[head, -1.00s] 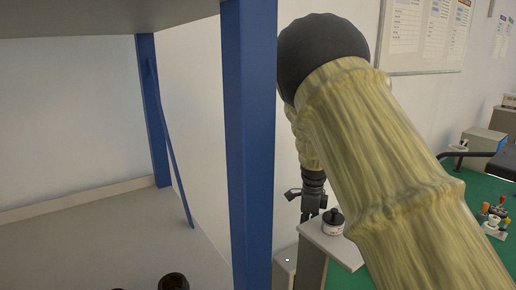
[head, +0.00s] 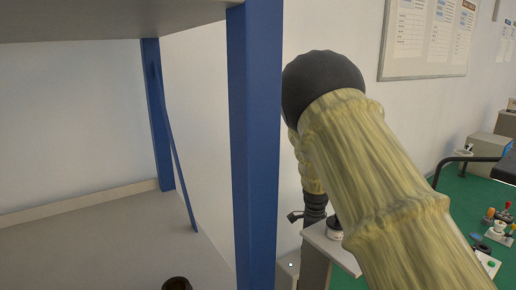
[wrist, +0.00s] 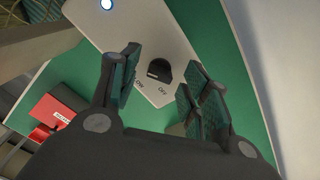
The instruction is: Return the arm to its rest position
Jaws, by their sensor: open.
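My arm in its yellow patterned cover (head: 375,190) reaches up and away across the right half of the head view, with a black rounded joint (head: 322,85) at its top. The black wrist part (head: 314,205) hangs below, beside the blue post; my fingertips are hidden or too small to make out there. In the wrist view my gripper (wrist: 163,88) is open, its fingers apart and nothing held.
A blue post (head: 255,150) and grey shelf (head: 110,245) fill the left. A pale stand (head: 335,247) is near the wrist. Coloured knobs (head: 494,218) sit on a green surface (head: 465,195) at right. A red box (wrist: 60,112) shows in the wrist view.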

